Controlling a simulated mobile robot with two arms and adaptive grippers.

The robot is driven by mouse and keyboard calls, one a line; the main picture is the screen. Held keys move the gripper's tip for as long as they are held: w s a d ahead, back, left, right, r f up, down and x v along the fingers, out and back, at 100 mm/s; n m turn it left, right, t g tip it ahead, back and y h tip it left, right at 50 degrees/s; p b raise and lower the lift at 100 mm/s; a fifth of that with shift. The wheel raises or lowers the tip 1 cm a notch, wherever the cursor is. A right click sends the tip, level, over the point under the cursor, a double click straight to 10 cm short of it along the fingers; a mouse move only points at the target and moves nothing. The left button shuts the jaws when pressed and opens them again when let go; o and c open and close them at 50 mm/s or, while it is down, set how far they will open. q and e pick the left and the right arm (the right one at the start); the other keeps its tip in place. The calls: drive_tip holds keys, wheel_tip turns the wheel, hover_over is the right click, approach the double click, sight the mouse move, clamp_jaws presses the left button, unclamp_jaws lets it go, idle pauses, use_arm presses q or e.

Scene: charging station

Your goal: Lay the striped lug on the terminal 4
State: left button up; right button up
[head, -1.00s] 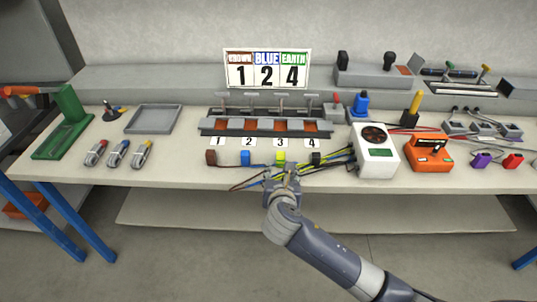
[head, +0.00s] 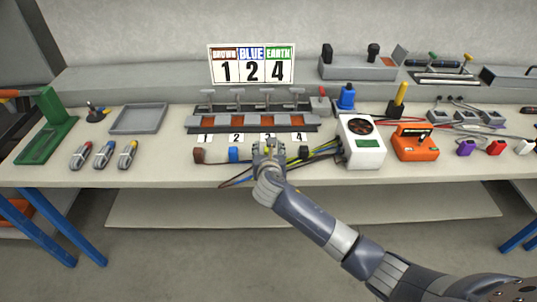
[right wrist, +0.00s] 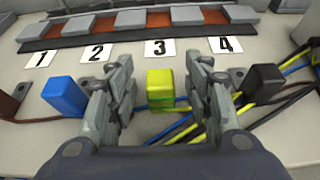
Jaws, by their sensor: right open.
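The striped yellow-and-green lug (right wrist: 160,90) sits on the bench below the label 3 card. In the right wrist view it is between the two fingers of my right gripper (right wrist: 163,72), which is open, with a gap at each side. In the head view my right gripper (head: 268,146) covers the lug. The label 4 card (right wrist: 224,45) lies ahead and to the right, in front of the terminal rail (head: 252,123), at whose right end terminal 4 (head: 297,121) is. My left gripper is not in view.
A blue lug (right wrist: 65,97) stands left of my fingers and a black lug (right wrist: 264,82) right of them. A brown lug (head: 199,156) is further left. Loose cables run right to a white meter box (head: 361,153). A sign (head: 252,66) reads brown 1, blue 2, earth 4.

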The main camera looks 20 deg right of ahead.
drive_tip(key=shift+w+d+f, duration=0.1)
drive_tip(key=shift+w+f, duration=0.1)
drive_tip(key=shift+w, duration=0.25)
drive_tip(key=c, duration=1)
